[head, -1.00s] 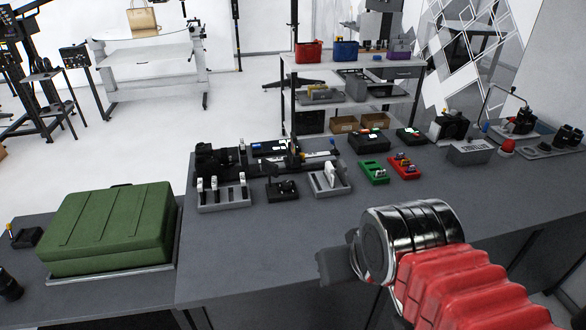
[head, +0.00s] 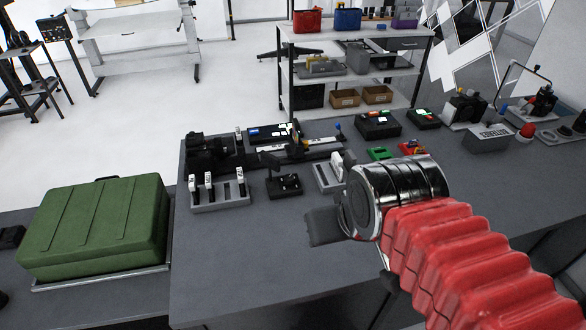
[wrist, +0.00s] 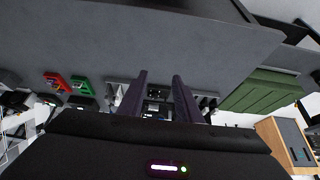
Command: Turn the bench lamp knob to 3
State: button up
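I cannot pick out the bench lamp knob or its numbers for certain. A small black unit (head: 284,186) with an upright part stands on the dark grey bench (head: 245,260), between two grey holders; its markings are too small to read. My gripper (head: 323,226) hangs over the bench in front of these, partly hidden behind my red-sleeved arm. In the wrist view, the two dark fingers of my gripper (wrist: 160,76) are apart with nothing held between them. Small dark equipment (wrist: 154,95) shows beyond the gap, clear of the fingers.
Grey holders with white-handled pieces (head: 220,196) stand left of the black unit. A green case (head: 95,225) lies at the left. Black boxes (head: 378,124) and a shelf unit (head: 350,60) are behind. The front of the bench is clear.

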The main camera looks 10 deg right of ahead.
jog(key=shift+o, duration=0.5)
jog(key=shift+o, duration=1)
jog(key=shift+w+a+r+n, duration=0.15)
jog(key=shift+w+r+n, duration=0.15)
jog(key=shift+w+r, duration=0.15)
jog(key=w+r+n+g, duration=0.2)
jog(key=w+r+n, duration=0.15)
jog(key=w, duration=0.35)
jog(key=n+g+y, duration=0.4)
jog(key=n+y, duration=0.1)
jog(key=n, duration=0.9)
send_over(290, 177)
jog(key=d, duration=0.6)
notch_tip(290, 177, down, 9)
jog(key=shift+w+r, duration=0.15)
jog(key=shift+h, duration=0.3)
jog(key=x, duration=1.3)
jog(key=shift+w+a+f, duration=0.15)
jog(key=shift+f, duration=0.25)
